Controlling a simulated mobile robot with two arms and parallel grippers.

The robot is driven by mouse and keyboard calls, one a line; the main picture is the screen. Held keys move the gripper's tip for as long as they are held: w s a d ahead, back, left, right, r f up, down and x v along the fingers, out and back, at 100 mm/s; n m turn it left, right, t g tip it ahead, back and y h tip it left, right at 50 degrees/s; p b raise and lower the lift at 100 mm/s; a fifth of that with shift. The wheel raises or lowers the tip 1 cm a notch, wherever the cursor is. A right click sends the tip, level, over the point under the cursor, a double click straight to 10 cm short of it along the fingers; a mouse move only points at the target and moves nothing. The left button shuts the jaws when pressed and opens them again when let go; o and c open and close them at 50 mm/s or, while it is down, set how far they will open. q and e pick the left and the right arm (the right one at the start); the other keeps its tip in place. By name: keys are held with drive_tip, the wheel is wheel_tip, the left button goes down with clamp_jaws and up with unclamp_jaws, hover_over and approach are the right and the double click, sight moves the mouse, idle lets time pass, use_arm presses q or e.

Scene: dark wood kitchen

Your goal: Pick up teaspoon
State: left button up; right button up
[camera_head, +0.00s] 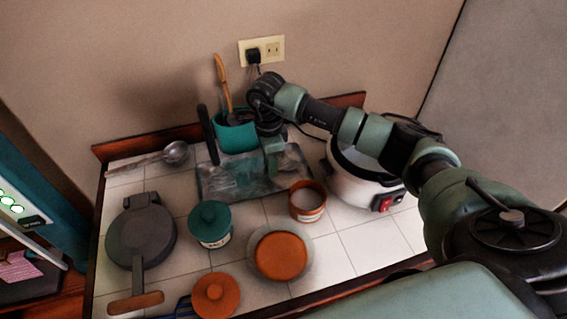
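My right arm reaches in from the right, and its gripper (272,158) points down over the grey tray (228,181), in front of the teal utensil pot (238,137). The fingers are seen edge-on, so I cannot tell whether they are open or shut, or hold anything. I cannot make out a teaspoon with certainty. A metal spoon with a large round bowl (175,152) lies at the back left of the counter, apart from the gripper; it looks more like a ladle. My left gripper is out of view.
A white cooker (352,188) stands right of the tray. In front are an orange-brown cup (308,206), a teal lidded jar (210,226), an orange-topped round item (281,256) and an orange lid (215,295). A dark round pan-like appliance (141,237) is at left.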

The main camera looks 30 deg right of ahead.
drive_tip(key=shift+f, duration=0.3)
drive_tip(key=shift+f, duration=0.1)
clamp_jaws()
